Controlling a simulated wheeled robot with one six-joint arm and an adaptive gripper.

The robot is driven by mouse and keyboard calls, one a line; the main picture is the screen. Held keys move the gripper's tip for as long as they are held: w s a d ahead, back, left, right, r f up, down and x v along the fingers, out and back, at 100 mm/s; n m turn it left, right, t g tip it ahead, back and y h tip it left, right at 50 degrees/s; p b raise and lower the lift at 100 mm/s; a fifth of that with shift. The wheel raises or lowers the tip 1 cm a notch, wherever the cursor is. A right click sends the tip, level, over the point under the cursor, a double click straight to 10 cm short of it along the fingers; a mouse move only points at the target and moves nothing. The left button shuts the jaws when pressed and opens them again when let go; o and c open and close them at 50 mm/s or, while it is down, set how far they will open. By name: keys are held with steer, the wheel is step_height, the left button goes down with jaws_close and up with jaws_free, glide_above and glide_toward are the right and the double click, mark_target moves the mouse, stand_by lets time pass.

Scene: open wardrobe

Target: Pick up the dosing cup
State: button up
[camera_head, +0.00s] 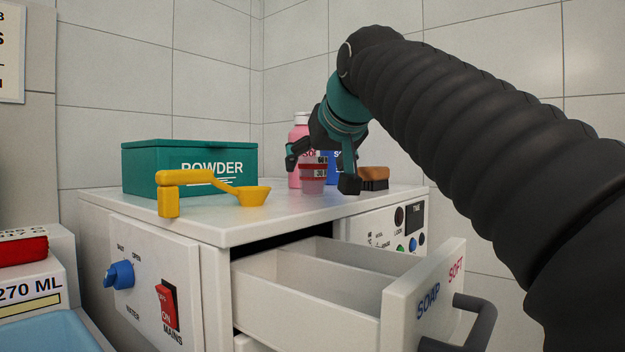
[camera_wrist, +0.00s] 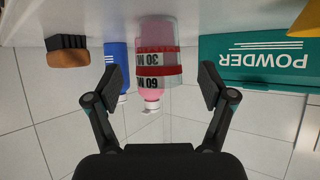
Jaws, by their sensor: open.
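The dosing cup (camera_head: 313,173) is small and clear with red bands and dark markings. It stands on the white machine top, in front of a pink bottle. My gripper (camera_head: 321,172) is open, with one finger on each side of the cup in the head view. In the wrist view both fingers of my gripper (camera_wrist: 160,86) show gaps to the cup, and nothing is held. Whether the fingertips are level with the cup in depth is hard to tell.
The pink bottle (camera_head: 299,133), a blue bottle (camera_wrist: 117,67) and a brush (camera_head: 374,178) stand near the cup. A green powder box (camera_head: 150,170) and yellow scoop (camera_head: 253,195) are to its left. An open drawer (camera_head: 310,308) juts out below the white top (camera_head: 225,226).

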mark_target(317, 164)
steer(key=x, duration=0.4)
steer(key=shift+d+f, duration=0.1)
steer(key=shift+s, duration=0.1)
steer(key=c, duration=1.3)
steer(key=shift+c, duration=0.2)
steer(key=shift+r, duration=0.65)
steer(key=r, duration=0.1)
steer(key=r+p, duration=0.1)
steer(key=r, duration=0.1)
steer(key=shift+s+d+r+p, duration=0.3)
steer(key=shift+s+p, duration=0.05)
steer(key=shift+p, duration=0.05)
steer(key=s+d+r, duration=0.6)
steer(key=s, duration=0.2)
steer(key=shift+s+p, duration=0.3)
steer(key=shift+s, duration=0.1)
